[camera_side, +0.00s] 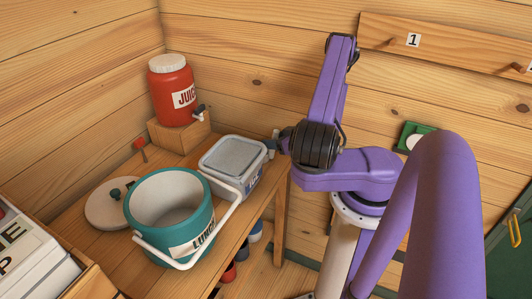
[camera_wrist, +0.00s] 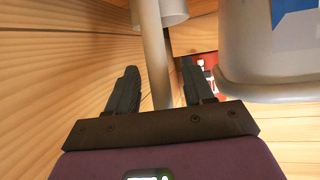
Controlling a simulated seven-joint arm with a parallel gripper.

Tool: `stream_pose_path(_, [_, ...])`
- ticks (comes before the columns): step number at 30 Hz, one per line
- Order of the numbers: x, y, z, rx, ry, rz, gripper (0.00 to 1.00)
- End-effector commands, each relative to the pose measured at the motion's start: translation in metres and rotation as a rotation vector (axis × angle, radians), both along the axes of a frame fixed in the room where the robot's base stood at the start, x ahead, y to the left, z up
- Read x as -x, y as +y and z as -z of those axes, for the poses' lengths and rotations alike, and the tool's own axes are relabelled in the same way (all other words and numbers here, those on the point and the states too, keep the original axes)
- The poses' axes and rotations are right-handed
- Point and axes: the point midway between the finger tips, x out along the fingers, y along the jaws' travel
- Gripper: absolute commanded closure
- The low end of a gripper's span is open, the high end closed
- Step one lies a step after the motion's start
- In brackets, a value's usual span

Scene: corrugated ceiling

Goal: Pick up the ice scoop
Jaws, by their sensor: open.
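In the wrist view my gripper (camera_wrist: 159,68) is open, with its two dark fingers apart. In the side view my wrist is at the right end of the grey-lidded ice box (camera_side: 232,155), and the fingers are mostly hidden. The box's grey wall (camera_wrist: 262,50) is close on the right in the wrist view.
A red juice jug (camera_side: 171,91) stands on a wooden block at the back. The wooden wall is close behind.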

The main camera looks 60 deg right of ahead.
Motion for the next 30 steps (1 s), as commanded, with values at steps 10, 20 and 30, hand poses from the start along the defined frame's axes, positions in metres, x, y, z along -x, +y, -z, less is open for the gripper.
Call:
stream_pose_path(10, [0.0,0.0,0.0,0.0,-0.001,0.0,1.0])
stream_pose_path(20, [0.0,0.0,-0.005,0.001,-0.001,0.001,1.0])
stream_pose_path(30, [0.0,-0.001,-0.044,0.004,0.0,0.002,1.0])
